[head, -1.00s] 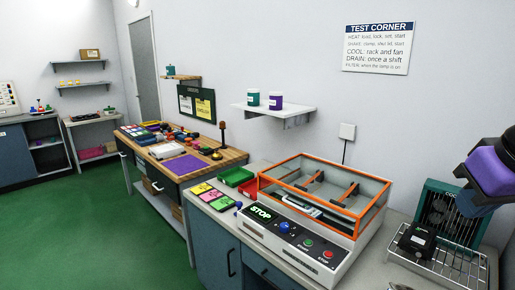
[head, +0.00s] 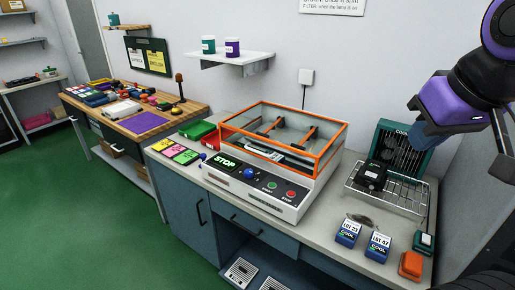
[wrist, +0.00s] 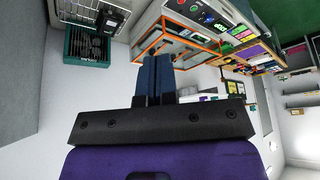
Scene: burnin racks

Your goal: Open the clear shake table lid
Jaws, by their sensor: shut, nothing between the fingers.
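The shake table (head: 262,187) is a white machine on the bench, with a lit STOP display, a blue knob and green and red buttons on its front. Its clear lid (head: 323,147) has an orange frame and lies shut over the bed, where dark bars and a pale item show through. My gripper (head: 422,138) is in the air to the right of the lid, apart from it. In the wrist view its blue fingers (wrist: 153,68) are together and empty. The lid's orange frame (wrist: 146,44) shows beyond the fingertips there.
A wire rack (head: 385,198) with a black unit (head: 372,176) and a green fan box (head: 407,150) stands right of the machine. Blue LOT boxes (head: 348,234) and an orange block (head: 410,265) sit at the front right. A shelf (head: 235,58) hangs behind.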

